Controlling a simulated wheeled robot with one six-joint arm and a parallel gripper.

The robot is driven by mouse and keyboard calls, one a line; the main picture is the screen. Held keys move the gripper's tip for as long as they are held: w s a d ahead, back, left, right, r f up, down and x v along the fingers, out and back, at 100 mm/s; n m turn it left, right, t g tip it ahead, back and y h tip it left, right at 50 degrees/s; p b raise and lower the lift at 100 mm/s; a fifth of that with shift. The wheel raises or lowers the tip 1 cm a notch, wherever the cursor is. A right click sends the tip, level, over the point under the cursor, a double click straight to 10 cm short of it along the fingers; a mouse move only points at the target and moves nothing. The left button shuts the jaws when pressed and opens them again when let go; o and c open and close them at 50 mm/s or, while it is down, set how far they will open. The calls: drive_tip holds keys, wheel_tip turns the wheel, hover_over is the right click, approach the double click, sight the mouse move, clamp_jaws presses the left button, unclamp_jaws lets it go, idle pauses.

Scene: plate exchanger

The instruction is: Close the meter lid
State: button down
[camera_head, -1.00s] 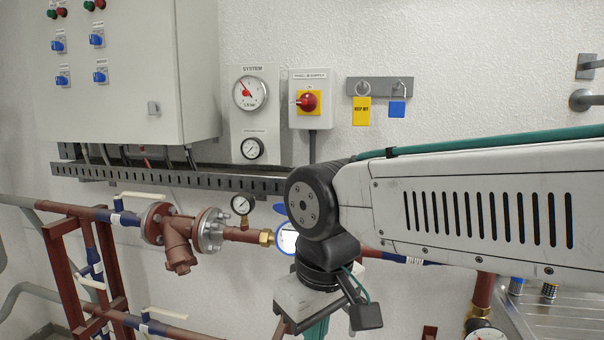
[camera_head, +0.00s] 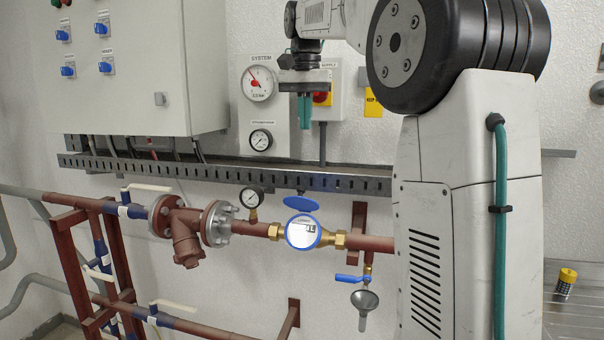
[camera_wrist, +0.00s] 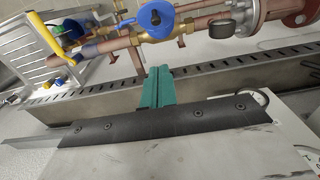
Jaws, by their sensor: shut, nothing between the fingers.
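The water meter (camera_head: 303,232) has a round white face with a blue rim and sits in the red-brown pipe between brass fittings. Its blue lid (camera_head: 300,203) stands open above the face, seen nearly edge-on. In the wrist view, the blue lid (camera_wrist: 150,15) shows at the top, over the pipe. My gripper (camera_head: 305,127) has teal fingers pointing down. It is shut and empty, well above the lid, in front of the gauge panel. In the wrist view, the teal fingers (camera_wrist: 157,88) are together, apart from the lid.
A slotted cable tray (camera_head: 230,176) runs along the wall between my gripper's height and the meter. A small gauge (camera_head: 251,198) stands left of the lid. A blue-handled drain valve (camera_head: 352,279) and funnel are lower right. Open space lies in front of the meter.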

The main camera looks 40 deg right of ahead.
hover_over(301, 200)
drive_tip(key=w+d, duration=0.4)
drive_tip(key=d, duration=0.1)
wheel_tip(301, 200, down, 9)
drive_tip(key=a+f, duration=0.1)
drive_tip(key=s+a+f, duration=0.1)
drive_tip(key=f, duration=0.1)
drive_tip(key=shift+s+a, duration=0.1)
drive_tip(key=shift+s+a+f, duration=0.15)
drive_tip(key=shift+a+f, duration=0.1)
drive_tip(key=shift+f, duration=0.05)
drive_tip(key=shift+a, duration=0.1)
